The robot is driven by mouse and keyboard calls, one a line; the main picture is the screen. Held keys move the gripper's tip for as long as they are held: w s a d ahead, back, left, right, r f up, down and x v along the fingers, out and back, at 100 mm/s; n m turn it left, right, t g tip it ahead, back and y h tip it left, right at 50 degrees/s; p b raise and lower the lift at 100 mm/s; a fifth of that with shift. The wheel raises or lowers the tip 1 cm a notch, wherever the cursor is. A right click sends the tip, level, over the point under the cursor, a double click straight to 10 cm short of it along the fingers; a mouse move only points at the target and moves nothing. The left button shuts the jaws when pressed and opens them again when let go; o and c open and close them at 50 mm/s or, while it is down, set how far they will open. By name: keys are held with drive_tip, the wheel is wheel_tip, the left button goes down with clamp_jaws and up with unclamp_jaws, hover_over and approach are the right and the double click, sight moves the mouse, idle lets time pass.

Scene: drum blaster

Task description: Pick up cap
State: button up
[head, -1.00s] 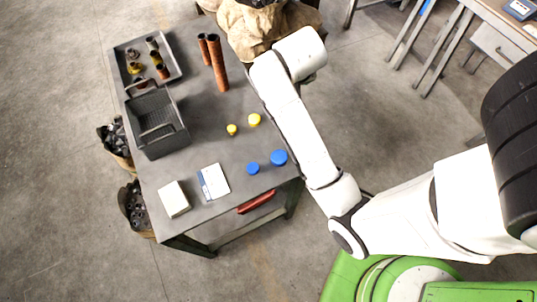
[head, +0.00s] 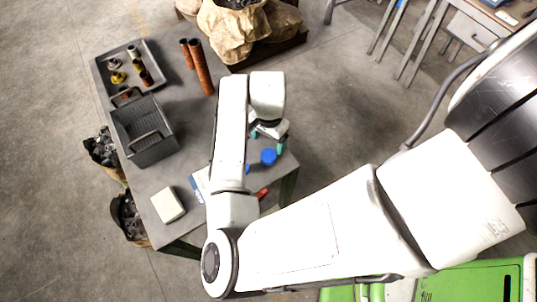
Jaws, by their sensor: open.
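A blue cap (head: 268,156) lies on the grey table near its right edge. A second blue cap (head: 247,169) shows only as a sliver beside my arm. The two yellow caps seen earlier are hidden behind my arm. My gripper (head: 267,142) is over the right side of the table, with its teal fingertips spread. It is open and appears empty. It appears just beyond the larger visible blue cap in the picture; its height above the table is hard to tell.
A grey tray (head: 101,82) with small parts and a dark basket (head: 152,151) stand at the table's left. A white box (head: 168,205) and a partly covered booklet (head: 198,184) lie toward the front.

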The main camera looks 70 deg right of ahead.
sight(269, 155)
wheel_tip(269, 155, down, 3)
drive_tip(key=shift+r, duration=0.1)
drive_tip(key=shift+s+a+f+p, duration=0.1)
drive_tip(key=shift+f+p, duration=0.1)
drive_tip(key=shift+f, duration=1.15)
drive_tip(key=shift+a+f+p, duration=0.1)
drive_tip(key=shift+f+p, duration=0.05)
drive_tip(key=shift+f, duration=1.15)
drive_tip(key=shift+c, duration=0.2)
drive_tip(key=c, duration=1)
